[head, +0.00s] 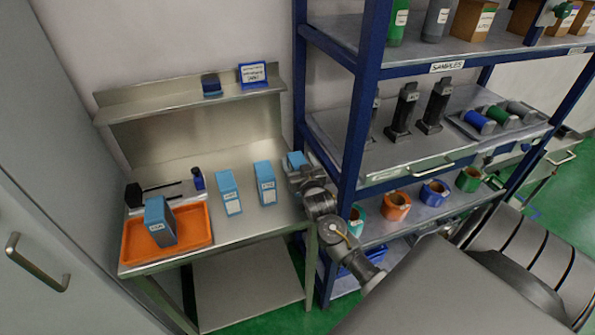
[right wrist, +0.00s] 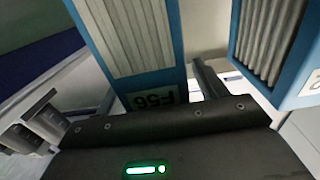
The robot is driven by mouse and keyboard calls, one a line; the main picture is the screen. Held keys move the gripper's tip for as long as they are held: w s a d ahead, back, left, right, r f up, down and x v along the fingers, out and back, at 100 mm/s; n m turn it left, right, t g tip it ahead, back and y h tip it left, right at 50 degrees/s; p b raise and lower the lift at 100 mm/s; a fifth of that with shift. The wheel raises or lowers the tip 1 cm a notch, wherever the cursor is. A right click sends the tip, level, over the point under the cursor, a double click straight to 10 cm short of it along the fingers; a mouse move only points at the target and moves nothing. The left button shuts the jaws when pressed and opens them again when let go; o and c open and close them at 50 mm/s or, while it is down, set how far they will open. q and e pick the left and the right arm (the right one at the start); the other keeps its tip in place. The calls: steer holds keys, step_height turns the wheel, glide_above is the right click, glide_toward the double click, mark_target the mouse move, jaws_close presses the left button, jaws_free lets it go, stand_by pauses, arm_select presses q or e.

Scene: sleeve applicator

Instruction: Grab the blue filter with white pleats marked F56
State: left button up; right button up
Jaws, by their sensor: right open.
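The blue filter with white pleats marked F56 (right wrist: 128,40) fills the upper middle of the right wrist view, its label close to the gripper's palm. In the head view, a blue filter (head: 296,159) at the bench's right end is partly hidden by my right gripper (head: 292,174). My right gripper is open. One dark finger (right wrist: 208,80) shows just right of the F56 filter; the other cannot be made out. I cannot tell whether the filter touches the fingers. My left gripper is not in view.
Another blue filter (right wrist: 272,45) stands close on the right in the wrist view. On the steel bench (head: 262,222) are two more blue filters (head: 228,193) (head: 264,183) and an orange tray (head: 196,240) holding one. A blue rack post (head: 357,125) stands close beside my right arm.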

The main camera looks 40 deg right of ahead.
steer(key=shift+w+d, duration=0.1)
steer(key=shift+w, duration=0.05)
steer(key=c, duration=1.4)
steer(key=shift+r, duration=0.15)
